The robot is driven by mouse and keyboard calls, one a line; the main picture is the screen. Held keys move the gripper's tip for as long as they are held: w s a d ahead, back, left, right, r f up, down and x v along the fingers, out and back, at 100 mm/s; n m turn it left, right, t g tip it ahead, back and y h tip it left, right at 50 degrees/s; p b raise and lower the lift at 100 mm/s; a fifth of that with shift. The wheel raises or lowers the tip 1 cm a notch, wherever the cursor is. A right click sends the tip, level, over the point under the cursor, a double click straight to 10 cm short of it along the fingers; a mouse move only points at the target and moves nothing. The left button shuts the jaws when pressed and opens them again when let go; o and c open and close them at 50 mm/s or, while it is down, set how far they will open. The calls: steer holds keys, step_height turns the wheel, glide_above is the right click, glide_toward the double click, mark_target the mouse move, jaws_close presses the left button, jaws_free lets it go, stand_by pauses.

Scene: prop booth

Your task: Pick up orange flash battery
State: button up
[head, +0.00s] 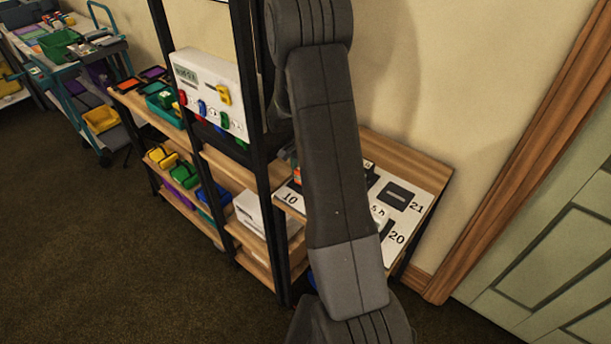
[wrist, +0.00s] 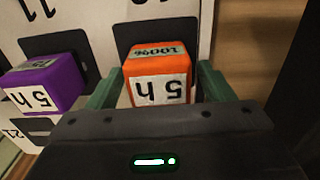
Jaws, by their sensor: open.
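The orange flash battery (wrist: 158,75) shows in the wrist view as a block with a white "5 h" label on its near face and a "100%" label on top. It sits at a dark slot on a white numbered board (wrist: 93,15). My gripper (wrist: 156,85) is open, with one green finger on each side of the orange battery. The right finger is very close to its side; I cannot tell whether it touches. In the head view my arm hides most of the board and the gripper.
A purple battery (wrist: 45,84) labelled "5 h" stands just left of my left finger. In the head view the board (head: 428,206) lies on a wooden shelf top, beside a black shelf post and a white panel (head: 208,88) with coloured parts. A green door (head: 560,250) is at right.

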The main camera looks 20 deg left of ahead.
steer(key=c, duration=1.3)
steer(key=shift+r, duration=0.1)
